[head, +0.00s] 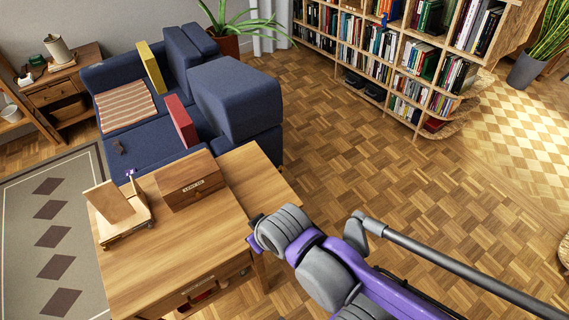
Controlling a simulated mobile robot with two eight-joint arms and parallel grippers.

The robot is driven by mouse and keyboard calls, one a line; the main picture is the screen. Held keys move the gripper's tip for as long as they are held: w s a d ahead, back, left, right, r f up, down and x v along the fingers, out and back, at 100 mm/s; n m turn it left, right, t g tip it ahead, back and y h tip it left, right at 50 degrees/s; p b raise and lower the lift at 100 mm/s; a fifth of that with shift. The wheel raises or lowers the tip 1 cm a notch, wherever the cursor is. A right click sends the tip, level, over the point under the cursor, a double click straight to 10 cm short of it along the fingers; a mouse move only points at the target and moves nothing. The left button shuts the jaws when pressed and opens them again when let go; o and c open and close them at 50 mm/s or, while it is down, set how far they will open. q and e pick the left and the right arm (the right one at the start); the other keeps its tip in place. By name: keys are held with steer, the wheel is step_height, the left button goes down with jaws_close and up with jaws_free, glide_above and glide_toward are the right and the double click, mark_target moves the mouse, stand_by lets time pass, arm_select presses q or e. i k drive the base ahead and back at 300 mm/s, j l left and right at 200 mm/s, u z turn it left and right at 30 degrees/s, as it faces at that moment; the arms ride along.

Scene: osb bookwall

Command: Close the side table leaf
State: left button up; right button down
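The wooden side table (185,250) stands at the lower left in the head view. Its leaf (258,178) appears to be the plain wooden panel sticking out at the table's back right, level with the top as far as I can tell. My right arm comes in from the lower right, and its gripper end (257,238) is at the table's right edge, in front of the leaf. Its fingers are mostly hidden by the wrist, so I cannot tell their opening or whether they touch the table. My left gripper is not in view.
A wooden box with a label (190,182) and a wooden stand (118,210) sit on the tabletop. A blue sofa (235,100) is close behind the table and leaf. A bookcase (400,65) stands at the back right. The parquet floor (345,150) right of the table is clear.

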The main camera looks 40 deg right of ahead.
mark_target(258, 187)
steer(key=k+l, duration=0.1)
steer(key=l, duration=0.35)
steer(key=k+l, duration=0.1)
steer(key=l, duration=0.3)
steer(key=l+u, duration=0.1)
steer(key=l, duration=0.35)
steer(key=k+l, duration=0.2)
steer(key=l, duration=0.2)
steer(key=k+l, duration=0.1)
steer(key=l, duration=0.35)
steer(key=k+l, duration=0.15)
steer(key=k, duration=0.15)
steer(key=k+l, duration=0.15)
steer(key=k, duration=0.15)
steer(key=i+l+u, duration=0.1)
steer(key=i, duration=0.3)
steer(key=i+l, duration=0.25)
steer(key=i, duration=0.15)
steer(key=j+u, duration=0.05)
